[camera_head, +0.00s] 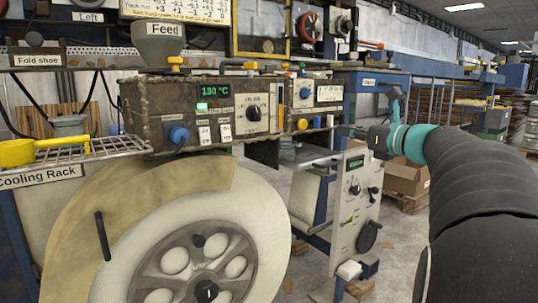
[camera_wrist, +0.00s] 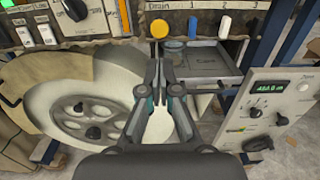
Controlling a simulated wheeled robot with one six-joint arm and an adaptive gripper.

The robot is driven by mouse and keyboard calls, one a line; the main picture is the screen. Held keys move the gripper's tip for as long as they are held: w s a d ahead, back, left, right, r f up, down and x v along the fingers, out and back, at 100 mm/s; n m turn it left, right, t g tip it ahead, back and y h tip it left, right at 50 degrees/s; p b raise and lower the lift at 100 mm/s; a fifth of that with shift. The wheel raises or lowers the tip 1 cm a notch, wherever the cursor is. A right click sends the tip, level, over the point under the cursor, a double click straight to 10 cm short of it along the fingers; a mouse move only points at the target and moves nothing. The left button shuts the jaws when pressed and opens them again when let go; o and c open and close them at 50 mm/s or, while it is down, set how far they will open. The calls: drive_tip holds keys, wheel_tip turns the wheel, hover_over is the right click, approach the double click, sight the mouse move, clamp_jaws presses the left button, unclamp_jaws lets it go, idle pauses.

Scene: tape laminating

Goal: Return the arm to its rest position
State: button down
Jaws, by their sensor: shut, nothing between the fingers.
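My arm reaches in from the right of the head view, a dark sleeved limb with a teal joint near its end. My gripper (camera_head: 346,131) is in front of the right end of the laminating machine's control panel (camera_head: 235,108). In the wrist view my gripper (camera_wrist: 160,66) points forward with its two fingers shut together and nothing between them. Its tips show just below a yellow knob (camera_wrist: 159,29) on the panel. The picture does not tell whether they touch anything.
A large wheel-shaped roll (camera_head: 195,240) stands at the front left. A cooling rack (camera_head: 85,150) with a yellow ladle (camera_head: 18,152) juts out at left. A white panel with dials (camera_head: 356,200) stands below my gripper. Cardboard boxes (camera_head: 403,180) sit on the floor behind it.

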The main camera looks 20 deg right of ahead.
drive_tip(key=s+a+f+n+g+h, duration=0.25)
drive_tip(key=f+n, duration=0.35)
drive_tip(key=f, duration=0.3)
drive_tip(key=s+a+f+n+g+h, duration=0.1)
drive_tip(key=s+f+n+g, duration=0.3)
drive_tip(key=f+n, duration=0.45)
drive_tip(key=s+a+f+n+g+h+p, duration=0.1)
drive_tip(key=s+a+f+n+g+p, duration=0.15)
drive_tip(key=s+a+f+n, duration=0.45)
drive_tip(key=s+a+f+n+g+h+p, duration=0.1)
drive_tip(key=s+a+f+n+g+h, duration=0.15)
drive_tip(key=s+a+n, duration=0.4)
drive_tip(key=s+a+r+n+p, duration=0.1)
drive_tip(key=s+a+n+p, duration=0.1)
drive_tip(key=s+a, duration=0.3)
drive_tip(key=s+n, duration=0.1)
drive_tip(key=s, duration=0.1)
drive_tip(key=shift+s+a+r+n+y, duration=0.15)
drive_tip(key=shift+s+a+n+y, duration=0.15)
drive_tip(key=shift+a+n, duration=0.1)
